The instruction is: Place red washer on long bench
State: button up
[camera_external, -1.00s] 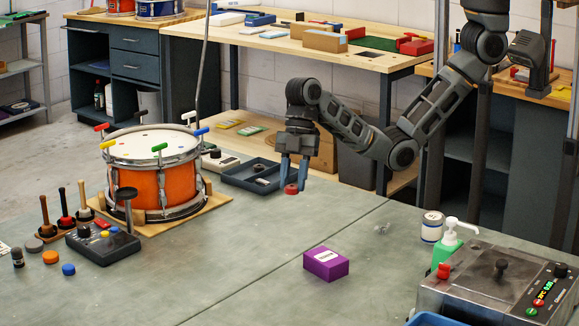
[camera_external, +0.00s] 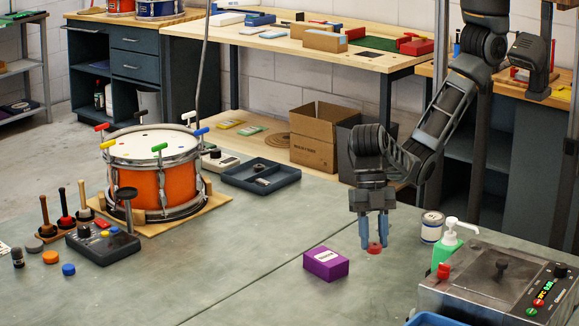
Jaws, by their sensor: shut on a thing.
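The red washer (camera_external: 375,248) is a small round red piece between the fingertips of my gripper (camera_external: 374,240). My gripper points down and is shut on the washer, low over the large grey-green bench (camera_external: 235,235). The washer is to the right of the purple box and left of the white jar. I cannot tell whether its underside touches the bench top. Which bench is called the long one is not marked in the picture.
A purple box (camera_external: 326,264) lies close left of my gripper. A white jar (camera_external: 432,227), green pump bottle (camera_external: 448,254) and grey machine (camera_external: 495,285) stand to the right. The orange drum (camera_external: 160,187) and black tray (camera_external: 262,182) are left. The front middle is clear.

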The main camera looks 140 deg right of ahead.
aim_at(382, 287)
jog(key=a+f, duration=0.1)
jog(key=w+a, duration=0.1)
jog(key=w+a+f, duration=0.1)
jog(key=a, duration=0.1)
jog(key=shift+f, duration=2.35)
jog(key=shift+f, duration=0.15)
jog(key=o, duration=1)
jog(key=v, duration=1.2)
jog(key=shift+r, duration=0.2)
